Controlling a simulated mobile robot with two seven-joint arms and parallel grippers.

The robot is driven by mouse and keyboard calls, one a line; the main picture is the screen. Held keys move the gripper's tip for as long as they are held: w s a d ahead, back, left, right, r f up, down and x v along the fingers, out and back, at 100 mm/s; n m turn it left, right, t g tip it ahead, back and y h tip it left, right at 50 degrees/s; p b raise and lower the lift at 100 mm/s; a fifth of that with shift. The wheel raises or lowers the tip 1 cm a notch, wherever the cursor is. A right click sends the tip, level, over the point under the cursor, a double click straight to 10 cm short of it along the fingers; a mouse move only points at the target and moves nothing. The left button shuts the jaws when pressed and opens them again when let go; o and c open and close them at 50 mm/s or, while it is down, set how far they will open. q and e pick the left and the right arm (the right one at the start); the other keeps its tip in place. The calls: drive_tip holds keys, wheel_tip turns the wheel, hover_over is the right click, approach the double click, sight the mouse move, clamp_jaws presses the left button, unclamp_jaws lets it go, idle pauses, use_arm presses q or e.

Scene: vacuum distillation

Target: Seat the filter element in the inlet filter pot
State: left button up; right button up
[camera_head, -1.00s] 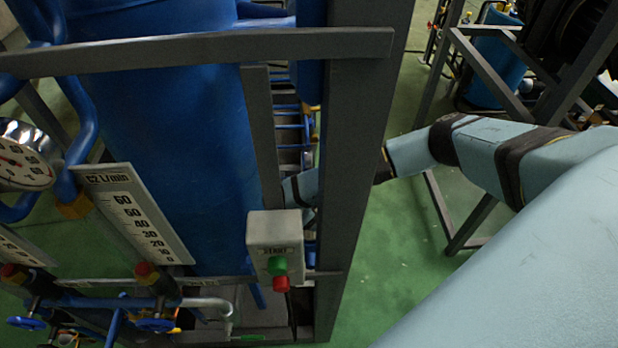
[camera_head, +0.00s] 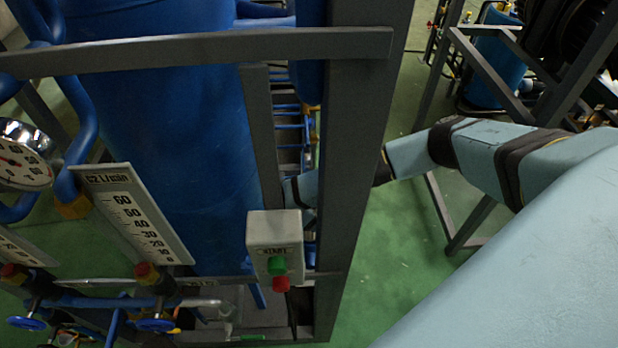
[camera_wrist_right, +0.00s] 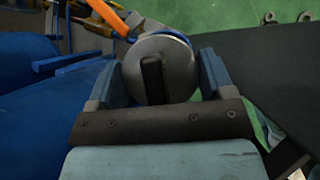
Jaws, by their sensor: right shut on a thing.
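In the right wrist view my right gripper (camera_wrist_right: 157,68) is shut on a round grey-topped piece with a dark bar across its top, seemingly the filter element (camera_wrist_right: 181,60). One finger is on each side of it. A blue curved edge shows just behind its far rim; I cannot tell whether this is the inlet filter pot or whether the piece sits in it. In the head view my right arm passes behind a grey frame post, which hides the gripper and the piece. My left gripper is not in view.
The grey post (camera_head: 360,150) and crossbar (camera_head: 200,48) stand close to my right arm. A large blue tank (camera_head: 165,150), a flow scale (camera_head: 135,215) and a start button box (camera_head: 273,240) are to its left.

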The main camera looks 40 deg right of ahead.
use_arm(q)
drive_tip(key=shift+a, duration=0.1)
use_arm(e)
drive_tip(key=shift+f, duration=0.25)
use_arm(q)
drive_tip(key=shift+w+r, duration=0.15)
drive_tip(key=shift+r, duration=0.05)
use_arm(e)
drive_tip(key=shift+f, duration=0.3)
use_arm(q)
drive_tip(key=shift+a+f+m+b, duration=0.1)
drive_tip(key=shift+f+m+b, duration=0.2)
drive_tip(key=shift+b, duration=0.25)
use_arm(e)
drive_tip(key=shift+f, duration=0.5)
use_arm(q)
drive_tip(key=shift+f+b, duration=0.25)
drive_tip(key=shift+b, duration=0.05)
use_arm(e)
drive_tip(key=shift+f, duration=0.65)
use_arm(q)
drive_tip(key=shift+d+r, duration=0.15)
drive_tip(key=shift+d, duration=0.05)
use_arm(e)
drive_tip(key=shift+r, duration=0.1)
